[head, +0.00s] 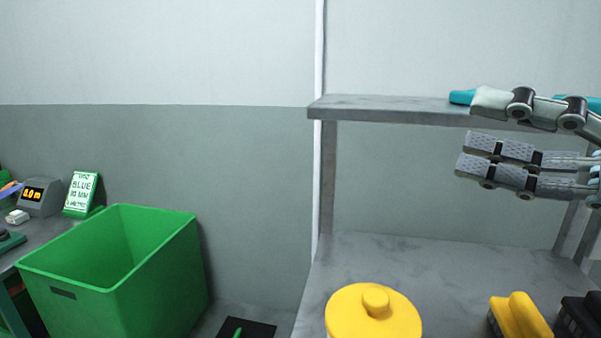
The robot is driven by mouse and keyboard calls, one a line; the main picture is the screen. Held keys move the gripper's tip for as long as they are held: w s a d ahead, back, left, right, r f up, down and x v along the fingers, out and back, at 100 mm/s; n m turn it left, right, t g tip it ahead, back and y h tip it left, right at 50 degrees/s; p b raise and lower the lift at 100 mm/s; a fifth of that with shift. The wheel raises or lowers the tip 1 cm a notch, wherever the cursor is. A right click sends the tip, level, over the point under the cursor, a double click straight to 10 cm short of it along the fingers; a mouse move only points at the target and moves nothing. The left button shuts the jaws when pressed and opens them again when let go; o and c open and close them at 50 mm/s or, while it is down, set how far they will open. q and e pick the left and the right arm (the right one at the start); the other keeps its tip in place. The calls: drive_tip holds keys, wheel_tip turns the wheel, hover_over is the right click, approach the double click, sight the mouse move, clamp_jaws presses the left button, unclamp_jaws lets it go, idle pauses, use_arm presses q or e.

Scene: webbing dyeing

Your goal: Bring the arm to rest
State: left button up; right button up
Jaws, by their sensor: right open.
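My right gripper (468,131) comes in from the right edge, with its fingers pointing left. The lower fingers show in front of the grey wall, above the lower surface. My left gripper is not in view.
A yellow lidded container (350,318), a yellow block-like item (518,316) and a dark item (579,316) stand on the grey lower surface (395,262). At left are a green bin (155,275), a digital display (38,196) and a green sign (81,193).

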drive_tip(key=w+d+f+m+t+h, duration=0.1)
drive_tip(key=w+d+m+t+h, duration=0.1)
drive_tip(key=d+m+t+h, duration=0.75)
drive_tip(key=w+d+f+m+h, duration=0.1)
drive_tip(key=w+d+m+h, duration=0.35)
drive_tip(key=m, duration=0.95)
drive_tip(key=s+d+f+m+g+h, duration=0.2)
drive_tip(key=f+m+g+h, duration=0.15)
drive_tip(key=f, duration=0.25)
drive_tip(key=s+d+f+m+g+h, duration=0.3)
drive_tip(key=f+m, duration=0.2)
drive_tip(key=f, duration=0.1)
drive_tip(key=s+a+f+m+g+y, duration=0.2)
drive_tip(key=s+a+f+g, duration=0.25)
drive_tip(key=s+f, duration=0.35)
drive_tip(key=s+a+f+m+g+y, duration=0.2)
drive_tip(key=s+a+f+m+g, duration=0.15)
drive_tip(key=s+f+g, duration=0.4)
wheel_tip(320, 180, down, 38)
drive_tip(key=s+d+b, duration=0.3)
drive_tip(key=b, duration=0.6)
drive_tip(key=s+f+g+b, duration=0.1)
drive_tip(key=s+f+b, duration=0.5)
drive_tip(key=s+f, duration=1.1)
wheel_tip(320, 180, down, 4)
drive_tip(key=shift+d+r+b, duration=0.2)
drive_tip(key=shift+d+b, duration=0.1)
drive_tip(key=shift+b, duration=0.05)
